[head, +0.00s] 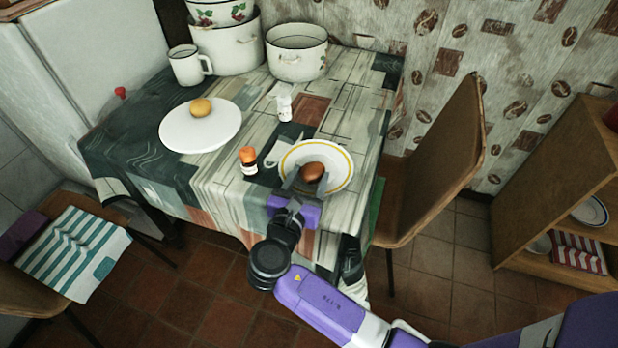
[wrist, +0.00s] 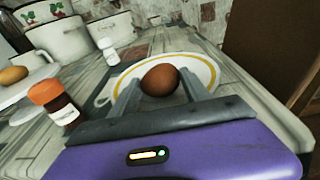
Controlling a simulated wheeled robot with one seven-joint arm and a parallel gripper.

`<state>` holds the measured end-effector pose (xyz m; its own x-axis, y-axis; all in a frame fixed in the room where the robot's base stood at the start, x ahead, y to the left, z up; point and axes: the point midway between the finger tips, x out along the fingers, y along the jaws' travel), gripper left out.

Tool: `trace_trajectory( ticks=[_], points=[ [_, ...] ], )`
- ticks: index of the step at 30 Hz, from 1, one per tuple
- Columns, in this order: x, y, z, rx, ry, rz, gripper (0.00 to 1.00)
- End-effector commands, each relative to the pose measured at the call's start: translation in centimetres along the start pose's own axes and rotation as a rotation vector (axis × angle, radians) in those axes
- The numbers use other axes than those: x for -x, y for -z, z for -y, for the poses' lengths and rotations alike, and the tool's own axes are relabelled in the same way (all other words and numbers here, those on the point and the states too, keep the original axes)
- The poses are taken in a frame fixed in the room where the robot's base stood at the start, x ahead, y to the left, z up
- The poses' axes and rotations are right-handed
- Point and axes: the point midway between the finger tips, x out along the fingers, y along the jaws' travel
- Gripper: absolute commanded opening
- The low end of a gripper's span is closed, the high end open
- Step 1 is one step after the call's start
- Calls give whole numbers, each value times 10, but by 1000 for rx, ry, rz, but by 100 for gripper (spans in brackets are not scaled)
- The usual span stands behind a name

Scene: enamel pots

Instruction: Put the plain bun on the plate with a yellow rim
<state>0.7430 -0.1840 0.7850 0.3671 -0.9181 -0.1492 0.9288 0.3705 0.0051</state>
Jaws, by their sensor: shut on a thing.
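A smooth brown, plain-looking bun (head: 313,171) is between the fingers of my gripper (head: 307,180), which is shut on it. In the wrist view the bun (wrist: 160,79) fills the space between the two grey fingers. The white plate with a yellow rim (head: 318,149) is directly under and around the bun; it also shows in the wrist view (wrist: 205,68). I cannot tell whether the bun touches the plate. A lighter, golden bun (head: 201,107) sits on a plain white plate (head: 190,135) at the left of the table.
An orange-capped jar (head: 248,160) stands left of the yellow-rimmed plate. A white shaker (head: 284,107) is behind. A mug (head: 187,66) and enamel pots (head: 297,55) stand at the back. A wooden chair (head: 440,155) is close on the right.

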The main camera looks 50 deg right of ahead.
Motion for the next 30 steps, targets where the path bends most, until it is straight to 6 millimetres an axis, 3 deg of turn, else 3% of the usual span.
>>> trace_trajectory(
  ticks=[12,13,16,28,30],
  points=[
    [-1,8,0,1,0,-2,32],
    [-1,9,0,1,0,-2,57],
    [-1,9,0,1,0,-2,76],
    [0,1,0,-1,-1,-3,77],
    [10,1,-1,3,-6,-3,77]
  ],
)
